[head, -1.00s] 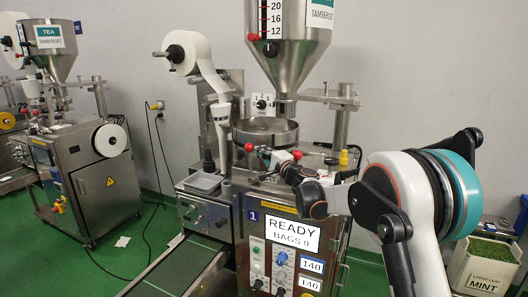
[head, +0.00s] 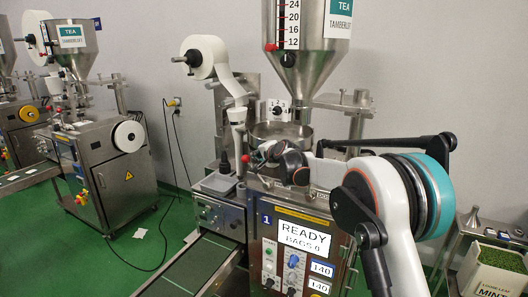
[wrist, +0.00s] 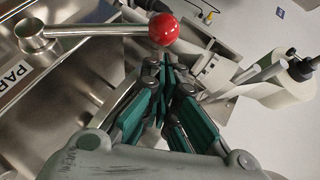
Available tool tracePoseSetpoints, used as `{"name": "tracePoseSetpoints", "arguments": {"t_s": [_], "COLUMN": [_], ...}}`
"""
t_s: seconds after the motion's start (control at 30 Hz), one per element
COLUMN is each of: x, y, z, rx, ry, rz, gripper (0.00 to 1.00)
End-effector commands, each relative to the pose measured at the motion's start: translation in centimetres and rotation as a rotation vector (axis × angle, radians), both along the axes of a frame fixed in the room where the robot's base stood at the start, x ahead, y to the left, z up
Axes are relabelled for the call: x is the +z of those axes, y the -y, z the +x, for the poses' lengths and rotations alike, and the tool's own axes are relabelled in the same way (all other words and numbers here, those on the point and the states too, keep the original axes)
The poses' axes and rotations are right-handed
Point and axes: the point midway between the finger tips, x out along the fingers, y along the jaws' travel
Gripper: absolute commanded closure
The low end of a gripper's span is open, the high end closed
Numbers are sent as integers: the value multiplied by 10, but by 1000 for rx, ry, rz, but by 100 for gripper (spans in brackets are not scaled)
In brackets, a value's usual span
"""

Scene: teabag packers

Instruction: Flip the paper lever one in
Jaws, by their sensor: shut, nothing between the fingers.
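The paper lever (wrist: 95,31) is a metal rod in the wrist view, running from a round pivot to a red ball (wrist: 163,29). A partly cut-off label (wrist: 12,77) beside the pivot begins with "PA". My gripper (wrist: 168,75) is shut and empty, its green-padded fingers just below the ball in the picture; I cannot tell if they touch it. In the head view a red ball (head: 245,158) shows left of my gripper (head: 268,154), by the packing machine's bowl (head: 283,133). My arm hides part of the machine top there.
The machine's front display (head: 303,237) reads READY, BAGS 0. A hopper (head: 315,50) stands above and a paper roll (head: 199,57) at the back left. A conveyor (head: 203,268) runs to the front. A mint bin (head: 493,270) stands at right.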

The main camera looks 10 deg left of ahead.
Motion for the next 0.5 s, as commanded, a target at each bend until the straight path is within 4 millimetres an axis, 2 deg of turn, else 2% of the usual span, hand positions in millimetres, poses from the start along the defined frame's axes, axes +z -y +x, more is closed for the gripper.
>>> {"name": "tracePoseSetpoints", "arguments": {"t_s": [0.3, 0.5], "x": [-8, -11], "y": [-19, -25], "z": [7, 9], "rx": [0, 0], "ry": [1, 1], "rz": [2, 2], "gripper": [100, 100]}}
